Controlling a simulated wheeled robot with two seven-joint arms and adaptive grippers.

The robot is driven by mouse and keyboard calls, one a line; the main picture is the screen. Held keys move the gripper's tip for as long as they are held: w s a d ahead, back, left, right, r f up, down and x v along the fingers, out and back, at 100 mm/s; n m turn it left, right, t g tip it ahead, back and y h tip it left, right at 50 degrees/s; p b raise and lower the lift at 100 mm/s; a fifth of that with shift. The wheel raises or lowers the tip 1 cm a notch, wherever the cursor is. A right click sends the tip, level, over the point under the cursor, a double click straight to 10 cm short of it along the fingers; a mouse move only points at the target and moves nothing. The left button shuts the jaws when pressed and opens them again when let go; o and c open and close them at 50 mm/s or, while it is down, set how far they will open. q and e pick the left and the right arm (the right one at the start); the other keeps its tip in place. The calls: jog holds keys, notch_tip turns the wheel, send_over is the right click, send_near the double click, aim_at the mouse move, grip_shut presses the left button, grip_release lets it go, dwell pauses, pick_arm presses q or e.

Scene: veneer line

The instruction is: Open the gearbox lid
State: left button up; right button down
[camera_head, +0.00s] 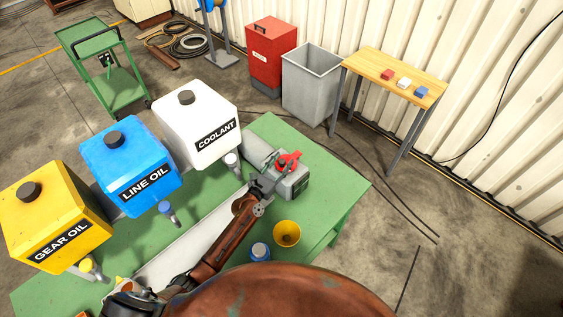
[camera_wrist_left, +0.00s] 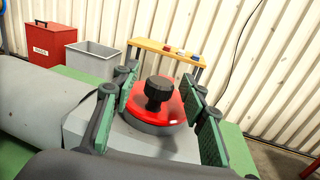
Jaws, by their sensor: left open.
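The gearbox (camera_head: 292,186) is a grey block on the green table, at the end of a grey cylinder. Its lid (camera_head: 289,160) is red, round and lies on top of the gearbox. In the left wrist view the red lid (camera_wrist_left: 158,110) has a black knob (camera_wrist_left: 160,90) standing up from its middle. My left gripper (camera_head: 275,177) is at the lid, and in the left wrist view its open fingers (camera_wrist_left: 160,112) stand on either side of the lid and knob. I cannot tell whether a finger touches the lid. My right gripper is not in view.
Yellow gear oil (camera_head: 60,205), blue line oil (camera_head: 120,160) and white coolant (camera_head: 190,120) tanks stand at the table's left. A yellow funnel (camera_head: 287,233) and a blue-capped container (camera_head: 260,251) stand near my left arm. The green table (camera_head: 330,185) is clear right of the gearbox.

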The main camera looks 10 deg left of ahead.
pick_arm(q)
jog(key=shift+c, duration=0.4)
grip_shut()
